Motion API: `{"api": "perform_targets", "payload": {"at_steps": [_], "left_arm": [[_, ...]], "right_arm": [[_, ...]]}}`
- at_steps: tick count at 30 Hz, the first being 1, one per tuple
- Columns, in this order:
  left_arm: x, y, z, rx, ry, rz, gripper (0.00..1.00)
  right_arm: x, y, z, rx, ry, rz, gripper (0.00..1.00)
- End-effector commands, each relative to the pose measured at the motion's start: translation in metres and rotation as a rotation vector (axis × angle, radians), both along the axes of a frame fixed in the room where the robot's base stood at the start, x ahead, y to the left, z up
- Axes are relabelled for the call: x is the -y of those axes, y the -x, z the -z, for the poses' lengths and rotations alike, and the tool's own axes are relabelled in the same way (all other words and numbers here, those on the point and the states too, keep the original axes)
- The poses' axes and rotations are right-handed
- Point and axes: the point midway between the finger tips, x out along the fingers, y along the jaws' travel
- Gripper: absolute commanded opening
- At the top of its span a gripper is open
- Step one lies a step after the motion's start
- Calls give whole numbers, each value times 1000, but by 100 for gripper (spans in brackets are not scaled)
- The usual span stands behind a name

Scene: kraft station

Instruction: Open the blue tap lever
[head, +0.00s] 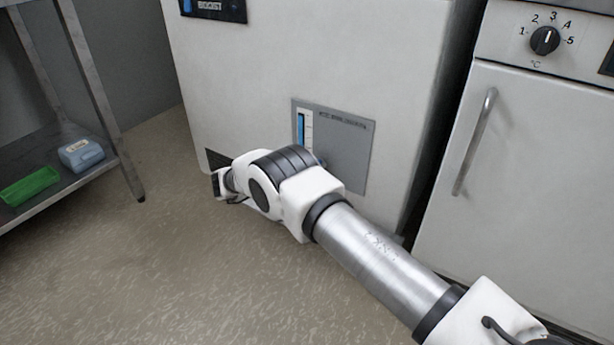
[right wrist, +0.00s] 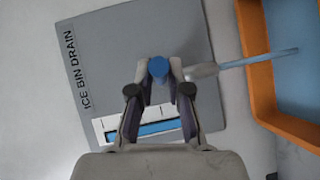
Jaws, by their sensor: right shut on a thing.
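The blue tap lever (right wrist: 158,67) shows in the right wrist view as a round blue end on the grey ICE BIN DRAIN panel (right wrist: 195,30). My right gripper (right wrist: 160,82) is shut on it, one finger on each side. In the head view the same panel (head: 347,165) is low on the white machine, and my right arm hides the gripper and most of the lever. A pale spout (right wrist: 201,71) sits beside the lever, with a thin blue streak (right wrist: 260,58) running from it to an orange-rimmed bin (right wrist: 262,75). My left gripper is not in view.
A gauge with a blue bar (head: 301,127) is on the panel's left. A white oven door with a bar handle (head: 474,141) stands at right. A steel shelf at left holds a green tray (head: 30,186) and a blue box (head: 81,154). The floor at left is clear.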

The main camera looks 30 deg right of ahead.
Motion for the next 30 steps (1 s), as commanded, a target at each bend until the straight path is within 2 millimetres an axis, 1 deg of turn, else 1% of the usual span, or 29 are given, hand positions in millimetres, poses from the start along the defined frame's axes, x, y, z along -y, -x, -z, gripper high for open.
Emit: {"api": "perform_targets", "payload": {"at_steps": [8, 9, 10, 25, 28, 30], "left_arm": [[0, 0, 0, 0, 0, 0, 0], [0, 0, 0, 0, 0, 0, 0], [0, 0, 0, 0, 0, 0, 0], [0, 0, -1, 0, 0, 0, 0], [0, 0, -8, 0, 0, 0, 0], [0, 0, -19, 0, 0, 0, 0]], "right_arm": [[1, 0, 1, -1, -1, 1, 0], [1, 0, 0, -1, -1, 1, 31], [1, 0, 0, -1, -1, 1, 42], [0, 0, 0, -1, 0, -2, 42], [0, 0, -3, -3, 0, -24, 42], [0, 1, -7, -4, 0, -60, 42]]}}
